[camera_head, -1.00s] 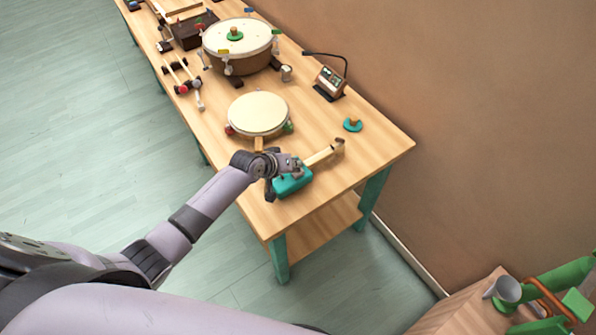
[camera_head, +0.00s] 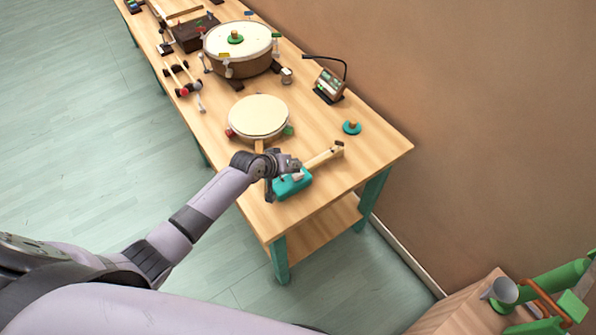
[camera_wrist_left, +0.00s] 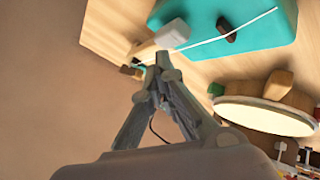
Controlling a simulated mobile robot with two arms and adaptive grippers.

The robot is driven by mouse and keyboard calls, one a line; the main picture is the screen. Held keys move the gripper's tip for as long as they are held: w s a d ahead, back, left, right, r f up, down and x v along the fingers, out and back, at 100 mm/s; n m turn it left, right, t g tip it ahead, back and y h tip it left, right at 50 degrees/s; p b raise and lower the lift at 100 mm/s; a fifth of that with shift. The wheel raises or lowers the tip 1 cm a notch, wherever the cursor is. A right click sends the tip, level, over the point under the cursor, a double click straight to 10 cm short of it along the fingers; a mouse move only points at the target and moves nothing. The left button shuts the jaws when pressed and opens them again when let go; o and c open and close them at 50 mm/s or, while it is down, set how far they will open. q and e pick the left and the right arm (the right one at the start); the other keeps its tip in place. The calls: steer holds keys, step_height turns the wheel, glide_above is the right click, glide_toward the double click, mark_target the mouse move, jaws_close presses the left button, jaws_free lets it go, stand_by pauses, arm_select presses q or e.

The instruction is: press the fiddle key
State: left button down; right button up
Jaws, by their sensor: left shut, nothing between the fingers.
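The fiddle is a teal box body (camera_head: 291,187) with a pale wooden neck (camera_head: 323,156), lying at the near end of the table. In the left wrist view its teal body (camera_wrist_left: 262,30) shows with a white string and a small dark block on it. A pale whitish block (camera_wrist_left: 173,35), which looks like the fiddle key, sits by the body's edge where the neck meets it. My left gripper (camera_head: 295,164) is shut and empty above the fiddle. In the left wrist view its fingertips (camera_wrist_left: 163,62) are close to the whitish block; I cannot tell whether they touch it.
A round cream drum (camera_head: 258,117) stands just beyond the fiddle. A teal disc with a knob (camera_head: 352,127) lies near the wall side. A larger drum (camera_head: 238,45), mallets (camera_head: 184,80) and a small device (camera_head: 329,84) stand farther along. The near right table corner is clear.

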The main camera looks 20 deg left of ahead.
arm_select(q)
steer(key=shift+r, duration=0.1)
step_height(320, 180, up, 5)
steer(key=p, duration=0.5)
steer(key=shift+r, duration=0.1)
stand_by(0.5)
stand_by(2.5)
